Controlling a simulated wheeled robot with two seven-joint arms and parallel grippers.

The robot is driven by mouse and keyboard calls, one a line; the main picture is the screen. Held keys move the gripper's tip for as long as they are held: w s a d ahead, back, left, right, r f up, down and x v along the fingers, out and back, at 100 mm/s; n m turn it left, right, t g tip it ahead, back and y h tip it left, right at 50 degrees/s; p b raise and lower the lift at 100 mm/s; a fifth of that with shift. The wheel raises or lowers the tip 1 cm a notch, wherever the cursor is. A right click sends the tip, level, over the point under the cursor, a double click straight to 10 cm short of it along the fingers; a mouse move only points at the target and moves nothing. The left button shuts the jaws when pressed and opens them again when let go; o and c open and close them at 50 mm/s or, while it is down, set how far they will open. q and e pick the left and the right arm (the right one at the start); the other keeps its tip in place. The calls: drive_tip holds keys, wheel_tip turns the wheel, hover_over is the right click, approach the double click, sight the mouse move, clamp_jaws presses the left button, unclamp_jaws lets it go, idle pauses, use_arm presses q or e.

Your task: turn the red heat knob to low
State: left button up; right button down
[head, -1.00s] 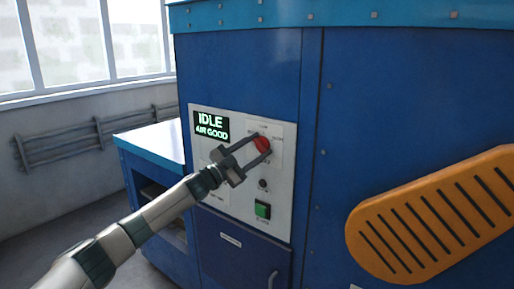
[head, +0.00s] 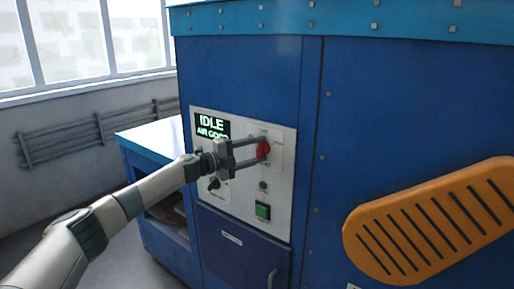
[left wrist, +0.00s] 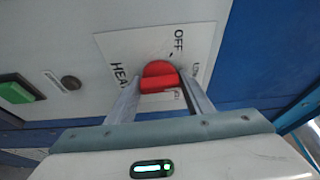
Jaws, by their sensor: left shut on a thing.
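The red heat knob (head: 263,149) is on the white control panel (head: 272,205) of the blue machine. My left gripper (head: 262,148) is shut on the knob, one finger on each side. In the left wrist view the knob (left wrist: 160,76) sits between the two fingers, over a white label plate (left wrist: 122,50). "OFF" reads clearly on that plate. "HEAT" is partly covered by a finger, and another word is cut off by the other finger. The exact setting the knob points to is hard to tell. My right gripper is not in view.
The display (head: 212,125) reads "IDLE" and "AIR GOOD". A green button (head: 263,211) and a small dark round fitting (head: 263,186) are below the knob. An orange slotted panel (head: 430,225) is in front at the right. A lower blue unit stands at the left.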

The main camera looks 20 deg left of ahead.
use_arm(q)
drive_tip(key=shift+f+m, duration=0.1)
drive_tip(key=shift+m, duration=0.3)
drive_tip(key=o, duration=1)
drive_tip(key=shift+o, duration=0.2)
drive_tip(key=b+v, duration=0.6)
drive_tip(key=v, duration=1.1)
drive_tip(key=shift+a+r, duration=0.2)
drive_tip(key=shift+r, duration=0.05)
drive_tip(key=shift+f, duration=0.1)
